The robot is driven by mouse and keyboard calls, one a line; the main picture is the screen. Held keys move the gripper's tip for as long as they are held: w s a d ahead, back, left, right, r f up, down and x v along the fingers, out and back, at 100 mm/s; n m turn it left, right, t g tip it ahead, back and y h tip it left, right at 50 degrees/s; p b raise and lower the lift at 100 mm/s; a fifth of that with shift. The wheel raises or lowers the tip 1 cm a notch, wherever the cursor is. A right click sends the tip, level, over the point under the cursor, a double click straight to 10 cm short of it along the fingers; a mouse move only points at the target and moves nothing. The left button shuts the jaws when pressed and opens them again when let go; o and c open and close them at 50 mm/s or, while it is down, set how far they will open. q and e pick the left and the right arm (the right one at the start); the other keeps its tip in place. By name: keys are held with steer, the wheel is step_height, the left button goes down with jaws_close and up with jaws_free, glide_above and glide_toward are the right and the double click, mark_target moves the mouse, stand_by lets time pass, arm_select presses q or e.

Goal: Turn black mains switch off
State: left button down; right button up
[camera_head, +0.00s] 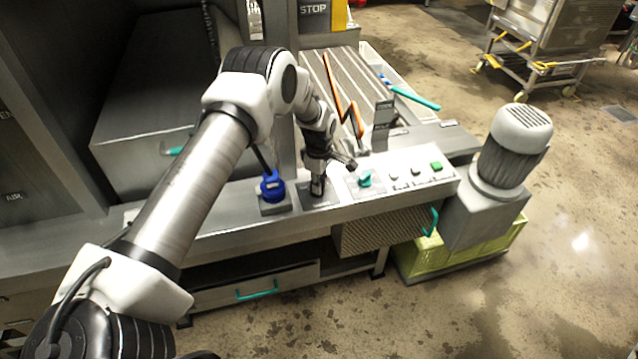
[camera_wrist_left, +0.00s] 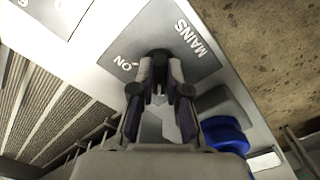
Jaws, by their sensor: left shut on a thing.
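The grey mains plate, with the words MAINS and ON, shows in the left wrist view (camera_wrist_left: 188,58) and on the console top in the head view (camera_head: 305,193). The black mains switch (camera_wrist_left: 158,54) sits on this plate and shows only partly, between and just beyond my fingertips. My left gripper (camera_head: 317,188) reaches down onto the plate; in the left wrist view (camera_wrist_left: 160,80) its fingers are shut on the switch. The fingers hide most of the switch, so I cannot tell exactly which way it points. My right gripper is not in view.
A blue knob or plug (camera_head: 271,187) stands close left of my gripper. A teal selector (camera_head: 365,179) and several buttons, one green (camera_head: 436,166), lie to the right on the console. A grey motor (camera_head: 510,150) stands at the console's right end.

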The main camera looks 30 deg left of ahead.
arm_select(q)
steer(key=shift+s+f, duration=0.1)
stand_by(0.3)
steer(key=c, duration=1.2)
jaws_free()
steer(key=shift+o, duration=0.2)
step_height(320, 180, up, 12)
